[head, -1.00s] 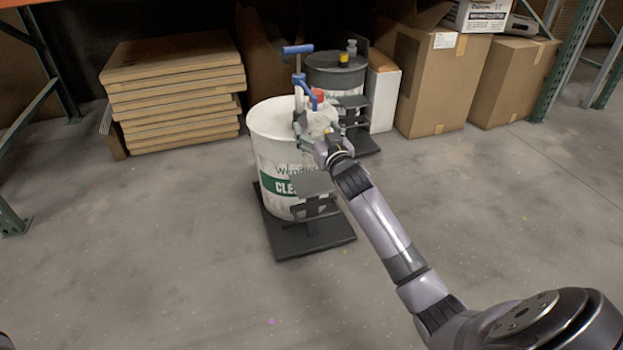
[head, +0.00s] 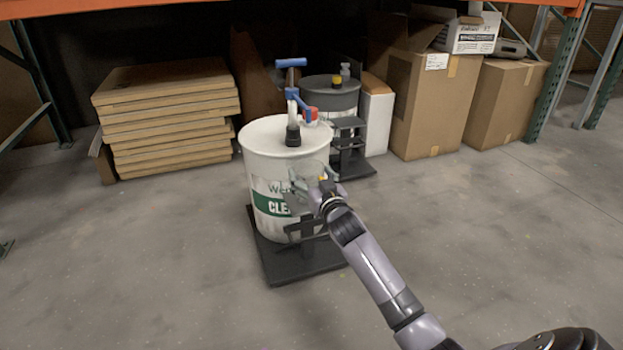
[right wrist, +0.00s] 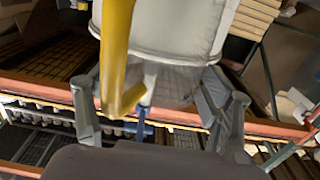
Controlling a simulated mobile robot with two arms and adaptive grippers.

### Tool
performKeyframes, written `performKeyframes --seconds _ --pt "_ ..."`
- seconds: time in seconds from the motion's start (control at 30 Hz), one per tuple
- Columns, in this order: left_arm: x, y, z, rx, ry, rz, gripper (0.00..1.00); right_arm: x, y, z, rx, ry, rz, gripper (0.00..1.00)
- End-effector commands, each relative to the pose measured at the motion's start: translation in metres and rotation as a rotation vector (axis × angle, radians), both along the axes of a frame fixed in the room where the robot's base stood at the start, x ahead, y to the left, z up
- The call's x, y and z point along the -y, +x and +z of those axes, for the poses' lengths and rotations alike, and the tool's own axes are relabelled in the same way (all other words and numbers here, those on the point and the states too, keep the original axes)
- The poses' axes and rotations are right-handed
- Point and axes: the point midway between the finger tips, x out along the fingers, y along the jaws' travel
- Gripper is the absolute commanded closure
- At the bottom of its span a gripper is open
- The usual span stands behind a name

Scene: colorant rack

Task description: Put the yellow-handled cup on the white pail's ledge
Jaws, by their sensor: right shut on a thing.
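My right gripper (head: 318,192) is shut on the yellow-handled cup, whose yellow handle (right wrist: 118,50) fills the left middle of the right wrist view. The cup's pale body is hard to separate from the background. In the head view the gripper is at the front right side of the white pail (head: 262,165), below its rim. The pail stands upright on a dark stand (head: 300,265). The pail's dark upper ledge is mostly hidden behind the hand and cup. I cannot tell whether the cup touches it. My left gripper is out of view.
A pump with a blue handle (head: 290,63) rises from the pail's lid. A darker drum (head: 330,98) stands behind. Stacked flat cardboard (head: 165,120) is at left, and boxes (head: 432,105) are at back right. The front floor is clear.

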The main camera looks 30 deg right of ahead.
Motion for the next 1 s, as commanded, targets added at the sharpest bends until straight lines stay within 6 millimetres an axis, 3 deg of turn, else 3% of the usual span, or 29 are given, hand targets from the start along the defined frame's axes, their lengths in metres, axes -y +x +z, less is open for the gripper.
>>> performKeyframes --seconds 0.17,0.2,0.47,0.87,1.0 --pt "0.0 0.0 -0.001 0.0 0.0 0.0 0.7 0.0 0.0 -0.004 -0.001 0.001 0.0 0.46" --pt "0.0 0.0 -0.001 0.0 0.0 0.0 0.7 0.0 0.0 -0.004 -0.001 0.001 0.0 0.24" --pt "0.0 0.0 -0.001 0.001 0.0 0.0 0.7 0.0 0.0 -0.003 -0.001 0.0 0.0 0.06" --pt "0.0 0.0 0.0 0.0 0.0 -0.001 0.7 0.0 0.0 0.002 0.001 -0.001 0.0 0.05" --pt "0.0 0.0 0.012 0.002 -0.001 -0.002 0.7 -0.005 -0.016 0.002 -0.003 0.003 0.001 0.05"
